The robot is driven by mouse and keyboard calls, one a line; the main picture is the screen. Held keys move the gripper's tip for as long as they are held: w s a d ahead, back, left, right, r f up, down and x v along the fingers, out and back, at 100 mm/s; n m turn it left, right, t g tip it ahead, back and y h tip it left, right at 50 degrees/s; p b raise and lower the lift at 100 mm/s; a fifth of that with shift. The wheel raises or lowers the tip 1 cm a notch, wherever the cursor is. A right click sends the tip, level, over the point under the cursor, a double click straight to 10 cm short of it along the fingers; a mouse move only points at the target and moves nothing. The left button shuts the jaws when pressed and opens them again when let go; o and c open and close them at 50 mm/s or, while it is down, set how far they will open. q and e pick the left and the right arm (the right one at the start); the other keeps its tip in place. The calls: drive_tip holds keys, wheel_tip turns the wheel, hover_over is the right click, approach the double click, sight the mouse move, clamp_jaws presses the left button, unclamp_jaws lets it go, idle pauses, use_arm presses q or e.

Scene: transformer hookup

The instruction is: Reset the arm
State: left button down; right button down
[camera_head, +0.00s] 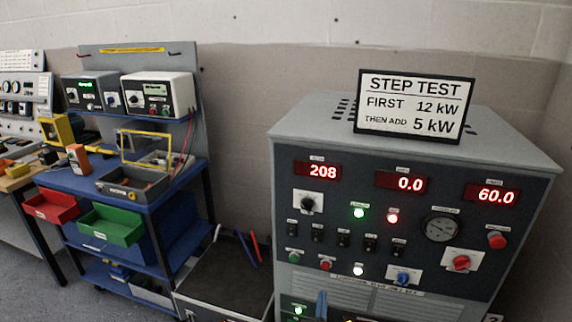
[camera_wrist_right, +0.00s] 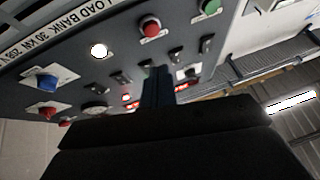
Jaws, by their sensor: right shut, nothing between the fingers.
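My right gripper (camera_head: 321,305) shows only as a narrow tip at the bottom edge of the head view, in front of the lower part of the grey load bank (camera_head: 300,225). In the right wrist view the same gripper (camera_wrist_right: 158,85) is shut and empty, its fingers pointing up toward the load bank panel (camera_wrist_right: 120,55). Switches and lit lamps of the panel show around the fingertips; I cannot tell whether they touch it. The rest of the right arm is hidden below the head view. My left gripper is not in view.
A "STEP TEST" sign (camera_head: 413,106) stands on the load bank. The panel has red displays, switches, a dial gauge (camera_head: 441,228) and red and blue knobs. To the left stands a blue cart (camera_head: 150,205) with instruments and bins. A dark-topped case (camera_head: 222,275) lies between them.

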drive_tip(key=s+a+f+n+g+y, duration=0.2)
drive_tip(key=a+f+n+g+y, duration=0.45)
drive_tip(key=g, duration=0.65)
drive_tip(key=s+d+f+g, duration=0.1)
drive_tip(key=s+d+g, duration=0.2)
drive_tip(key=s, duration=0.8)
drive_tip(key=s+d+f+m+g+h, duration=0.1)
drive_tip(key=s+d+f+g, duration=0.1)
drive_tip(key=s, duration=0.9)
drive_tip(key=s+d+f+m+g, duration=0.1)
drive_tip(key=s+d+g, duration=0.3)
drive_tip(key=s, duration=0.7)
drive_tip(key=shift+s+d+f+g, duration=0.35)
drive_tip(key=shift+d+f, duration=0.2)
drive_tip(key=shift+d, duration=0.65)
drive_tip(key=shift+s+h, duration=0.1)
drive_tip(key=shift+h, duration=0.15)
